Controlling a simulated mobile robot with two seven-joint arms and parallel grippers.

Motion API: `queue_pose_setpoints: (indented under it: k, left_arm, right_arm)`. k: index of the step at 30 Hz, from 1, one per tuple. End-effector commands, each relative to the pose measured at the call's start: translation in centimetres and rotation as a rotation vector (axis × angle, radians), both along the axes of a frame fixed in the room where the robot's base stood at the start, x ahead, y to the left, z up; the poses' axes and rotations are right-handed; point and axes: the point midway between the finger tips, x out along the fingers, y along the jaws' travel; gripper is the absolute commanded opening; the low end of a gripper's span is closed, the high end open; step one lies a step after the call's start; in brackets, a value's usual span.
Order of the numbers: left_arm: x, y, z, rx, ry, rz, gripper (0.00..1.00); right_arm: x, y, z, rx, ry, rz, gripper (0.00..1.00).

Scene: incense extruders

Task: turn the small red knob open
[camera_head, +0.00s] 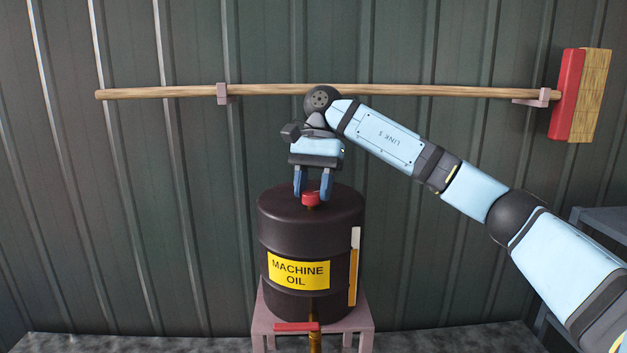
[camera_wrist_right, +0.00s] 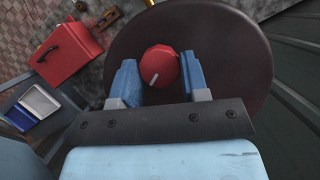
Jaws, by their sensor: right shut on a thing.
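The small red knob (camera_head: 311,199) sits on top of the dark drum (camera_head: 282,236) labelled "MACHINE OIL". My right gripper (camera_head: 312,197) points down from above, with its two blue fingers on either side of the knob and shut on it. In the right wrist view the knob (camera_wrist_right: 160,62) is round with a white line mark that slants to the lower left. The fingers there flank its left and right sides. My left gripper is in neither view.
The drum stands on a pinkish stand (camera_head: 262,325). A red-handled tap (camera_head: 297,327) is low on its front, and a gauge strip (camera_head: 354,268) runs up its right side. A wooden-handled broom (camera_head: 430,91) hangs on the wall behind. A red box (camera_wrist_right: 68,52) shows in the wrist view.

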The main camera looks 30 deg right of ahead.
Motion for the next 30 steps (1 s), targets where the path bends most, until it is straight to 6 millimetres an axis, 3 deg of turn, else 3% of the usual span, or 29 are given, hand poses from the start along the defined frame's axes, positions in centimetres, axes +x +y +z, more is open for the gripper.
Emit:
queue_pose_setpoints:
  k: [15, 16, 19, 30]
  left_arm:
    - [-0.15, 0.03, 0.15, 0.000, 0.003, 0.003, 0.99]
    - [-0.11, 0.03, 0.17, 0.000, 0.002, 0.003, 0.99]
    - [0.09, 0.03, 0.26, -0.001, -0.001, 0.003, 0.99]
    - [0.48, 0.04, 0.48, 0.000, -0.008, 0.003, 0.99]
  right_arm:
    - [0.01, 0.01, 0.03, 0.000, -0.002, 0.021, 0.18]
    - [0.01, 0.01, 0.03, 0.000, -0.001, 0.020, 0.44]
    - [0.01, 0.01, 0.03, 0.000, -0.001, 0.020, 0.67]
    - [0.13, -0.10, 0.47, -0.001, -0.002, 0.019, 0.67]
